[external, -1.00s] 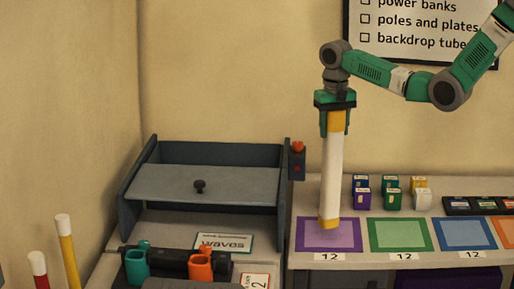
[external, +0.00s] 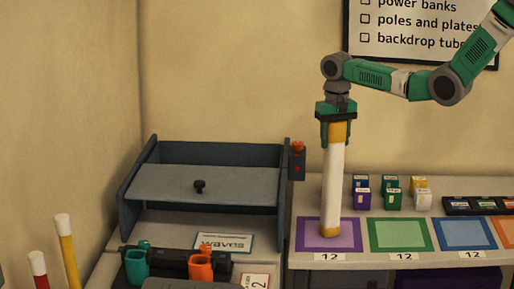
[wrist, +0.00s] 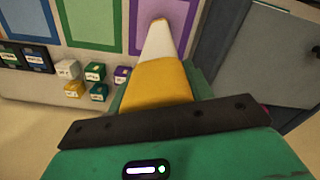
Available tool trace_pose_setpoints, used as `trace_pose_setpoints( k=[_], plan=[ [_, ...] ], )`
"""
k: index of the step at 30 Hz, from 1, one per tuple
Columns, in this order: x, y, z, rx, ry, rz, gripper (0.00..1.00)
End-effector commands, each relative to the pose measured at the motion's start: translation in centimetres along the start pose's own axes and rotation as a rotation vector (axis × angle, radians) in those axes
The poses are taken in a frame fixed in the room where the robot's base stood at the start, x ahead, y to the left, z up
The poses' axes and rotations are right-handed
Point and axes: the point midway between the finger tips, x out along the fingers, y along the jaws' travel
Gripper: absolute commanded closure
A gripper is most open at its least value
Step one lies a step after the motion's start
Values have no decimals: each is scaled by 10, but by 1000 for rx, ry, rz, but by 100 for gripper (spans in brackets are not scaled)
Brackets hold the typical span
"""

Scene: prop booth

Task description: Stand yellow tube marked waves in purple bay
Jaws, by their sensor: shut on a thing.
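My gripper (external: 336,138) is shut on the top of a white tube with yellow ends (external: 334,185). The tube hangs upright below the gripper. Its lower yellow end overlaps the purple bay (external: 308,246) in the external view, inside the outline. I cannot tell whether it touches the surface. In the wrist view the tube (wrist: 161,42) points away from the jaws towards the purple bay (wrist: 133,27). No marking on the tube is readable; a card reading "waves" (external: 222,243) lies on the left bench.
Green (external: 374,240) and blue (external: 438,238) bays lie to the right. Several small coloured blocks (external: 391,199) stand behind the bays. A grey lidded box (external: 240,190) is on the left, with teal and orange holders (external: 201,266) in front. Red- and yellow-bodied tubes (external: 69,255) stand far left.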

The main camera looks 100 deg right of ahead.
Motion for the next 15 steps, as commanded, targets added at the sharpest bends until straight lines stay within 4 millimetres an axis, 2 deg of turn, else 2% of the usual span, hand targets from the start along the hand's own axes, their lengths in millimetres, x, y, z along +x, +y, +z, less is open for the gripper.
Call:
trace_pose_setpoints(
  k=[7,8,10,15],
  plan=[
    [4,0,0,0,1,0,100],
    [3,0,0,0,0,0,44],
    [3,0,0,0,0,0,30],
    [3,0,0,0,0,0,28]
  ],
)
